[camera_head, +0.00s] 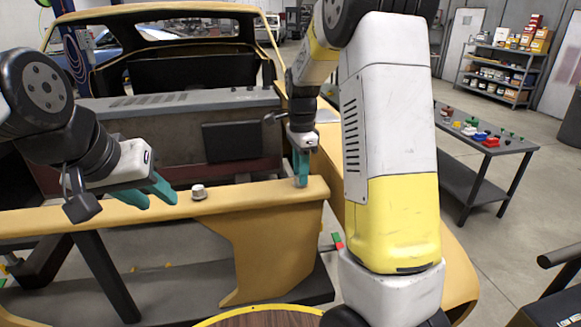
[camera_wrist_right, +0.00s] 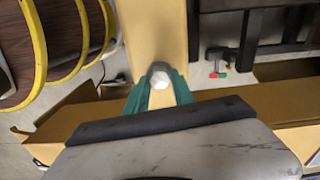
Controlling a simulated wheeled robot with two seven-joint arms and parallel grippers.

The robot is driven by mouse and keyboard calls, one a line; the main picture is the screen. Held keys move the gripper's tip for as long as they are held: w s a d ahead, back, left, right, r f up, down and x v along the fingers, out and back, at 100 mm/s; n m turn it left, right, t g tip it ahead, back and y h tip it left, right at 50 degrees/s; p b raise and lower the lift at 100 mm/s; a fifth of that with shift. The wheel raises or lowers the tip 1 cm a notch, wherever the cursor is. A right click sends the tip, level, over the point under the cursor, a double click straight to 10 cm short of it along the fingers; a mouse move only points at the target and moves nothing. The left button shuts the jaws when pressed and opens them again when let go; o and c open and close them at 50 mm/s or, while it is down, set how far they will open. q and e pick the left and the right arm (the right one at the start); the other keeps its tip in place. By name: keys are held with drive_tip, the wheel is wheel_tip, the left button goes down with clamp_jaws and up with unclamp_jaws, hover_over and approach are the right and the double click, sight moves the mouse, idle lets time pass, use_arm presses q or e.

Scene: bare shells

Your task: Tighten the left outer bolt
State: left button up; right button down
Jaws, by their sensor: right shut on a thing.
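A light hex-headed bolt (camera_head: 198,191) stands upright on the yellow front beam (camera_head: 260,193) of the car shell. My left gripper (camera_head: 160,202) is just left of this bolt, apart from it, with its teal fingers spread and nothing between them. My right gripper (camera_head: 301,182) points down at the right end of the beam. In the right wrist view, its teal fingers (camera_wrist_right: 160,92) are shut around a second bolt (camera_wrist_right: 160,76) with a pale head. In the head view, the fingers hide that bolt.
A grey table (camera_head: 500,150) with small coloured parts stands at the right, and shelves (camera_head: 500,75) stand behind it. The open engine bay (camera_head: 180,145) lies behind the beam. A round wooden top with a yellow rim (camera_head: 265,316) is at the bottom.

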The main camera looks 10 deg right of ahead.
drive_tip(key=m, duration=0.5)
drive_tip(key=shift+w+r+m, duration=0.1)
drive_tip(key=shift+r+m, duration=0.05)
drive_tip(key=shift+m, duration=0.15)
drive_tip(key=m, duration=0.4)
drive_tip(key=shift+m, duration=0.4)
drive_tip(key=c, duration=1.1)
unclamp_jaws()
drive_tip(key=shift+o, duration=0.2)
drive_tip(key=shift+r, duration=3.8)
